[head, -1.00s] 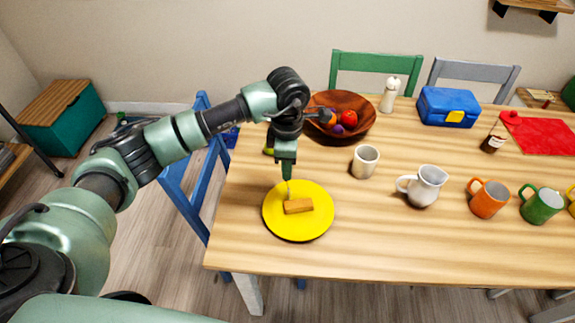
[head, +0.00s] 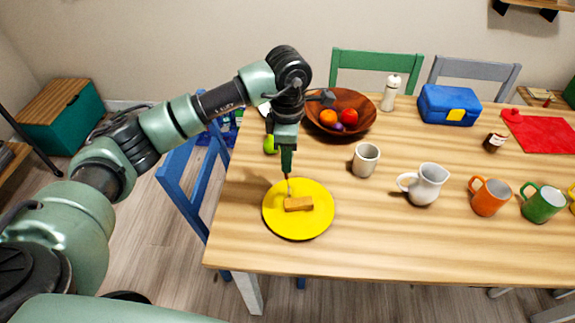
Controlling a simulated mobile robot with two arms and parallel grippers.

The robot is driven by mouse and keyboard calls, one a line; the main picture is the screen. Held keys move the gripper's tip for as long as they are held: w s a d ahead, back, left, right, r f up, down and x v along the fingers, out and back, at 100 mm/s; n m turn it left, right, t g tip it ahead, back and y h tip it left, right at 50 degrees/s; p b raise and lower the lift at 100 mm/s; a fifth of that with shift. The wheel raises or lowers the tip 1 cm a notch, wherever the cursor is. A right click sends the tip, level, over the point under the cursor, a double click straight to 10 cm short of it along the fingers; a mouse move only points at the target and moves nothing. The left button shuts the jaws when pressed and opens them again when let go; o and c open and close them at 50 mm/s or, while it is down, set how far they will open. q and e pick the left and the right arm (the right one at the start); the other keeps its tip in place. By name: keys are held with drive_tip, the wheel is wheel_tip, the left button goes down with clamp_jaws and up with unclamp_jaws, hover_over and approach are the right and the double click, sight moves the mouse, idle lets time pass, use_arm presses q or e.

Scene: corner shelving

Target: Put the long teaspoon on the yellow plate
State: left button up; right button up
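The yellow plate (head: 316,224) lies near the left end of the wooden table, with a small brown block (head: 298,204) on it. My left gripper (head: 288,172) points down just above the plate's back part. Its fingers look closed together. A thin, pale piece, which looks like the long teaspoon (head: 289,187), sticks down below the fingertips over the plate, behind the block. It is too small to tell whether its lower end touches the plate. My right gripper is not in view.
A brown fruit bowl (head: 358,104) stands behind my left gripper. A green fruit (head: 269,145) is left of it. A beige cup (head: 366,160), white jug (head: 424,185), orange mug (head: 489,197) and green mug (head: 543,204) stand to the right. The front table edge is clear.

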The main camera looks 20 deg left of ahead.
use_arm(q)
wheel_tip(320, 180, up, 9)
drive_tip(key=shift+f+b, duration=0.2)
drive_tip(key=shift+b, duration=0.5)
